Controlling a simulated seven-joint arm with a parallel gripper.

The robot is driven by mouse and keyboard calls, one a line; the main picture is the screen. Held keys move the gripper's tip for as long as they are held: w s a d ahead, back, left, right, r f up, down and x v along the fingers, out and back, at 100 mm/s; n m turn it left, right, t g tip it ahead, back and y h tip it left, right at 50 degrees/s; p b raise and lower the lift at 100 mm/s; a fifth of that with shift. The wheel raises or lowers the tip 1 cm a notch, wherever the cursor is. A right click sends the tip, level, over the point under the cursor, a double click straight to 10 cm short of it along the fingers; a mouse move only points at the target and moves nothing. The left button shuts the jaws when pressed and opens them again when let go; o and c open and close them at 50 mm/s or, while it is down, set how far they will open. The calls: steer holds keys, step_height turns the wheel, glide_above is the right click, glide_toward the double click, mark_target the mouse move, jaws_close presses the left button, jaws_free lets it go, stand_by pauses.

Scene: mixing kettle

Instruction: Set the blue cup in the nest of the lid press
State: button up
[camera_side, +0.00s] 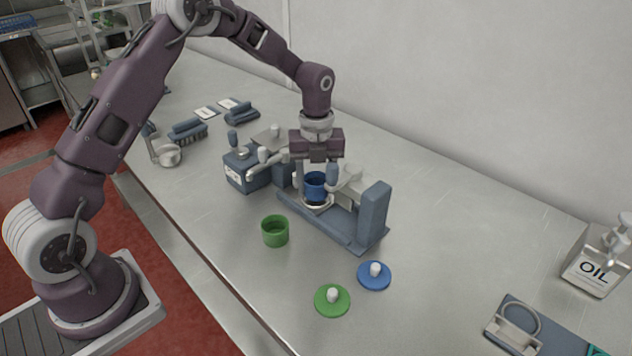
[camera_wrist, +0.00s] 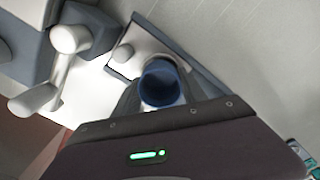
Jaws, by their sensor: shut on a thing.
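The blue cup (camera_side: 316,186) is upright between the fingers of my gripper (camera_side: 316,182), which is shut on it. The cup is over the round nest (camera_side: 318,203) of the lid press (camera_side: 345,228). I cannot tell whether its base touches the nest. In the wrist view the cup (camera_wrist: 160,84) shows its open, empty-looking top, and the press (camera_wrist: 190,52) lies behind it. The cup and fingers hide most of the nest.
A green cup (camera_side: 275,231) stands left of the press. A green lid (camera_side: 332,300) and a blue lid (camera_side: 374,275) lie in front. A blue-grey machine with white handles (camera_side: 245,170) stands close behind left. An oil dispenser (camera_side: 596,262) is far right. The counter between is clear.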

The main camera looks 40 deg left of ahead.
steer(key=shift+f, duration=0.65)
stand_by(0.6)
steer(key=o, duration=1.4)
steer(key=shift+o, duration=0.7)
steer(key=shift+r, duration=3.55)
